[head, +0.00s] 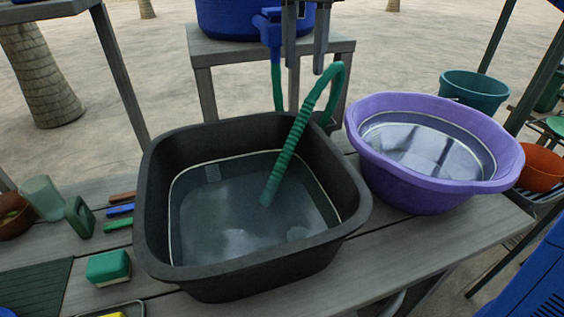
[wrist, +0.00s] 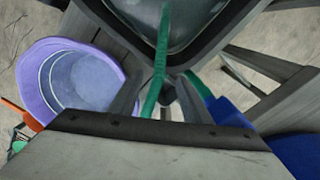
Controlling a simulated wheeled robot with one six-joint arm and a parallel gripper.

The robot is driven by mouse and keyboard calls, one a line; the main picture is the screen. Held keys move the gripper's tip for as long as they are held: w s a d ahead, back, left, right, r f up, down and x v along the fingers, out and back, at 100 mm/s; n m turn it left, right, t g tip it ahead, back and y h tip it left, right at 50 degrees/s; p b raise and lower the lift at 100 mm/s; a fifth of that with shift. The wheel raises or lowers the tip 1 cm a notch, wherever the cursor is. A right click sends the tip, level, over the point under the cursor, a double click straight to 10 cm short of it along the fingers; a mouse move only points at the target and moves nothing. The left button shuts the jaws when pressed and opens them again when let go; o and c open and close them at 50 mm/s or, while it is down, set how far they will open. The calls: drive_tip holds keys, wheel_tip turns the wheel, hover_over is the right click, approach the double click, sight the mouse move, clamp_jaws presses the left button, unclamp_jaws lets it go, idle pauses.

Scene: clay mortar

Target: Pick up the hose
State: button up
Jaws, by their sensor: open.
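The green ribbed hose (head: 288,163) runs down from a blue tap, loops up behind the black basin, and its free end dips into the water. Its curved top is near the fingers. My gripper (head: 305,66) points down at the top centre of the head view, open, with the hose's bend just right of its fingertips. In the wrist view, the hose (wrist: 160,55) runs through the middle, in line with the gap of my gripper (wrist: 161,88). I cannot tell how deep it sits there.
The black basin (head: 155,225) stands on a grey bench (head: 420,245). A purple tub (head: 440,197) is at its right. A blue barrel (head: 228,20) sits on a stand (head: 225,50) behind. A green sponge (head: 108,267) and brushes (head: 119,210) lie left.

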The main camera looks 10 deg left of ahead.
sight(303, 110)
wheel_tip(303, 110, down, 12)
drive_tip(key=shift+w+d+r, duration=0.1)
drive_tip(key=shift+w+d, duration=0.05)
idle(0.5)
clamp_jaws()
wheel_tip(303, 110, up, 18)
idle(0.6)
